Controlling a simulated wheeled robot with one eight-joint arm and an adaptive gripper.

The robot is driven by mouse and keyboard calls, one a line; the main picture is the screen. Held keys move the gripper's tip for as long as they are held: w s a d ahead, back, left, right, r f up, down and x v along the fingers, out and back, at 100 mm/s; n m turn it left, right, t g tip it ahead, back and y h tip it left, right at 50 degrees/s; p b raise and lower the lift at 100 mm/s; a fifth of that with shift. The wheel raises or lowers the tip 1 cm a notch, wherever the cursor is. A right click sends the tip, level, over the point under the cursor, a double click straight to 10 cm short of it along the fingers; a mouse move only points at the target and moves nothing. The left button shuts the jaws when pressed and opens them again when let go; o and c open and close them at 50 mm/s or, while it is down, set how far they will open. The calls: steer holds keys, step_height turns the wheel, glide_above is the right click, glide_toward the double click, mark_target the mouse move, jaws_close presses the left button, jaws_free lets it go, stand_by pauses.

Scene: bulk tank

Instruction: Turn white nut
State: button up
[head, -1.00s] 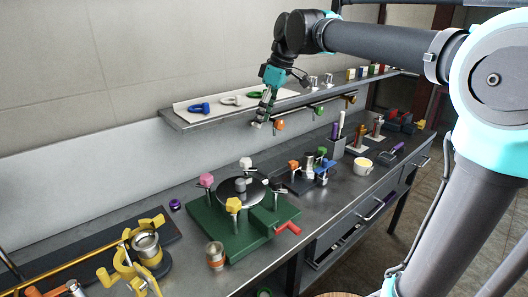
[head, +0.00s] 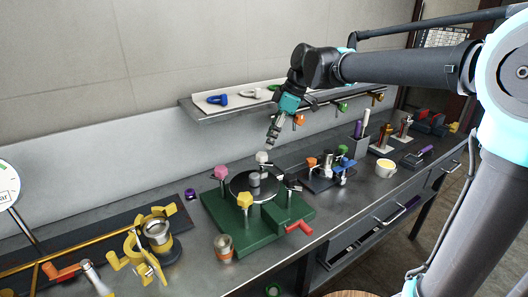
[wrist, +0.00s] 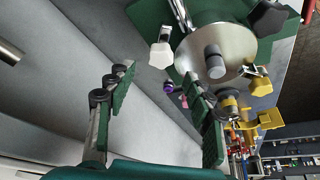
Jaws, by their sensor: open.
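The white nut (head: 262,157) sits at the back of the green clamp base (head: 222,222), beside the round steel lid (head: 268,184). In the wrist view the white nut (wrist: 161,54) is at the top, on a metal stud, just beyond my fingertips. My gripper (head: 271,146) is above the white nut, pointing down and tilted. In the wrist view my gripper (wrist: 160,80) is open, with its two green-padded fingers wide apart and nothing between them. The nut appears roughly in line with the gap, not touched.
A pink nut (head: 221,172) and a yellow nut (head: 245,200) stand around the lid. A red handle (head: 299,228) juts out at the front right. A shelf (head: 216,117) with coloured shackles runs along the wall behind. A small valve rig (head: 326,174) stands to the right.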

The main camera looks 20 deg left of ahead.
mark_target(262, 154)
steer(key=x, duration=0.6)
steer(key=shift+f, duration=0.2)
steer(key=c, duration=1.1)
